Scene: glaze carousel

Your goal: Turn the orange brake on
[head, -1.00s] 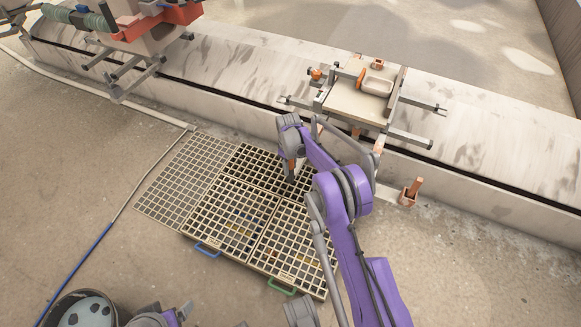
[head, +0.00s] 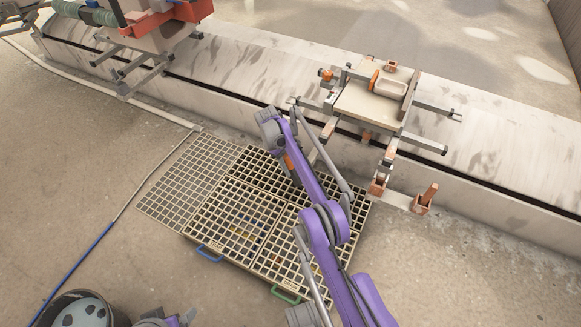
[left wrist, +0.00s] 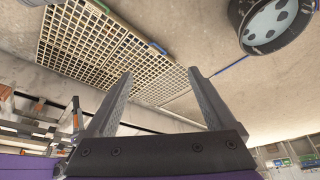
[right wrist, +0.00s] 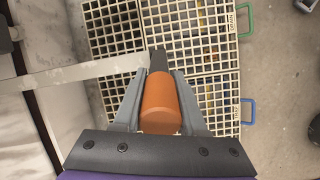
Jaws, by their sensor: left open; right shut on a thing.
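My right gripper (right wrist: 157,95) is shut on an orange cylindrical handle (right wrist: 160,105), one finger on each side of it. A dark grey bar (right wrist: 158,60) continues beyond the handle's far end. In the head view the orange handle (head: 288,160) shows as a small patch beside my purple right wrist, over the back of the floor grating, and my wrist hides most of it. My left gripper (left wrist: 158,85) is open and empty. In the left wrist view an orange piece (left wrist: 76,117) shows left of its jaws.
The carriage (head: 350,108) with a tan board stands on the pale kerb at right. A copper-coloured upright (head: 428,195) stands in front of it. The floor grating (head: 225,215) lies under my right arm. A bucket (head: 75,312) is at bottom left.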

